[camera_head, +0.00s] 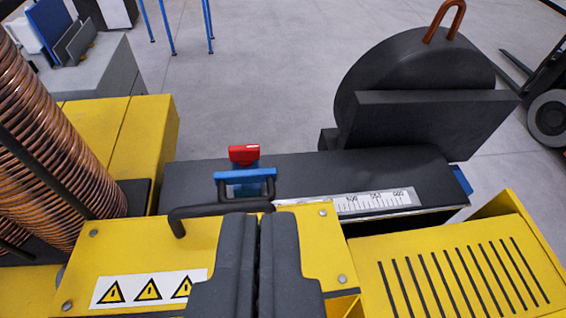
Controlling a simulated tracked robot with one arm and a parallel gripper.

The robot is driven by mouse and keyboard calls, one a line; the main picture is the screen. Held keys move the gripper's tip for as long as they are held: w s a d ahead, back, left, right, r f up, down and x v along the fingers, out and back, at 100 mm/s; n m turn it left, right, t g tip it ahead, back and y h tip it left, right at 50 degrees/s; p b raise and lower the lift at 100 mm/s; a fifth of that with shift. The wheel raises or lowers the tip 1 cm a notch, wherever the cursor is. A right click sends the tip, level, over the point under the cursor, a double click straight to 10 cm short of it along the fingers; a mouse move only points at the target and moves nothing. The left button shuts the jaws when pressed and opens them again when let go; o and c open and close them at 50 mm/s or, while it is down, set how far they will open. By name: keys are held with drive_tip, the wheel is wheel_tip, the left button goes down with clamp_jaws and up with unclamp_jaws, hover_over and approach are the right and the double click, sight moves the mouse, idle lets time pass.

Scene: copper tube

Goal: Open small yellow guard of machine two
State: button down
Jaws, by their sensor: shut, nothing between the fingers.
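A yellow guard panel (130,246) with corner screws and a warning-triangle label (150,290) lies at the lower left to centre. A black bar handle (195,211) runs along its far edge. My gripper (258,222) is shut and empty, with its two dark fingers pressed together. The fingers cover the panel's middle, and the fingertips show just below the handle's right end. I cannot tell whether they touch it. The guard looks closed, lying flat over the machine.
Behind the panel are a dark bed with a scale (355,201), a blue clamp with a red knob (244,154) and a big dark disc (405,80). A copper coil (50,140) stands left. A slotted yellow cover (455,270) lies right. A forklift (545,110) stands far right.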

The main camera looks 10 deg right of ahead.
drive_tip(key=w+f+n+g+p, duration=0.1)
drive_tip(key=w+f+g+p, duration=0.1)
drive_tip(key=w, duration=0.6)
drive_tip(key=w+f+n+g, duration=0.1)
drive_tip(key=w+f, duration=0.1)
drive_tip(key=f, duration=0.3)
drive_tip(key=w+f+n+g+y+p, duration=0.1)
drive_tip(key=w+f, duration=0.2)
drive_tip(key=f, duration=0.1)
drive_tip(key=w+f+n+g+y+p, duration=0.1)
drive_tip(key=w+f, duration=0.1)
drive_tip(key=f, duration=0.3)
drive_tip(key=shift+w+d+f, duration=0.25)
drive_tip(key=shift+d+f, duration=0.05)
drive_tip(key=shift+s+d+f, duration=0.1)
drive_tip(key=shift+s+f, duration=0.05)
drive_tip(key=shift+s+d+f+y+b, duration=0.1)
drive_tip(key=shift+s+f+y+b, duration=0.05)
drive_tip(key=shift+s+b, duration=0.2)
drive_tip(key=shift+s+d+f+y+b, duration=0.15)
drive_tip(key=shift+s+b, duration=0.1)
drive_tip(key=shift+s, duration=0.15)
drive_tip(key=shift+a, duration=0.1)
drive_tip(key=shift+s+b, duration=0.1)
drive_tip(key=shift+b, duration=0.65)
